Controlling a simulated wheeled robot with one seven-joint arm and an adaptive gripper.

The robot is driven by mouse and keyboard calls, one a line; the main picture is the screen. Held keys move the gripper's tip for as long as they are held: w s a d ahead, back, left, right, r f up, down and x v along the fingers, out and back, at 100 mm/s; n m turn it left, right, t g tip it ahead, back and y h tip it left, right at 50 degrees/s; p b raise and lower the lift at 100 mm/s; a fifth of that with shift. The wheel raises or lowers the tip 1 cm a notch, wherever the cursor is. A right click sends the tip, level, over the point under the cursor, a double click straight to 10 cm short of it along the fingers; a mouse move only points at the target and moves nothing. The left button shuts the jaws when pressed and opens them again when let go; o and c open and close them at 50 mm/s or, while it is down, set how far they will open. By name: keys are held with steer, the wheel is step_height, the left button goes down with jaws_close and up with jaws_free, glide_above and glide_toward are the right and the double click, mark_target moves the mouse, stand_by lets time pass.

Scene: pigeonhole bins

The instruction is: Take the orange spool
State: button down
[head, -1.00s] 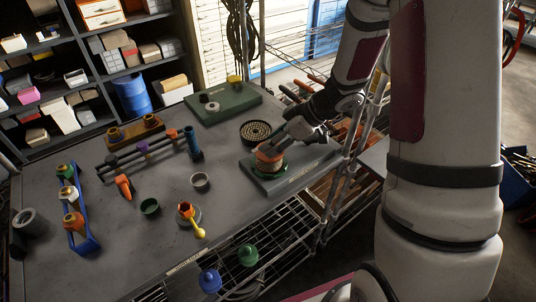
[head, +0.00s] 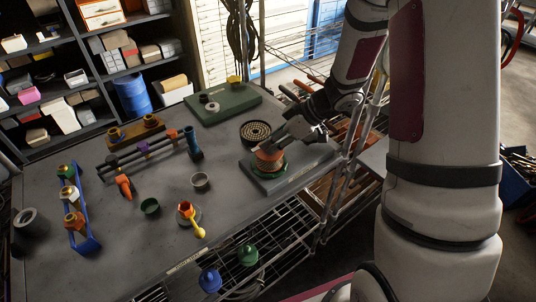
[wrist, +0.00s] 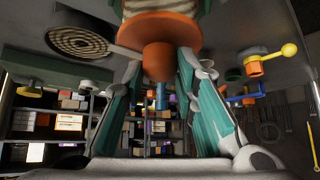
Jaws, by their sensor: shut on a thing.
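The orange spool (head: 268,154) is at the grey board (head: 308,168) on the right of the table, above a green round piece (head: 284,171). My gripper (head: 274,143) is shut on the top of the spool. In the wrist view, the spool's orange knob (wrist: 158,60) sits between my two finger pads (wrist: 160,75), with its wide orange flange beyond. A pale ribbed part shows past the flange. I cannot tell whether the spool's lower end is clear of the green piece.
A green board (head: 222,104) lies at the back. The rack's metal post (head: 352,165) rises close on the right.

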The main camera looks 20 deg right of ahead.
steer(key=shift+r+p, duration=0.7)
stand_by(0.8)
steer(key=shift+s+r+p, duration=0.1)
steer(key=shift+r+p, duration=0.65)
steer(key=shift+r, duration=0.7)
steer(key=shift+w, duration=0.2)
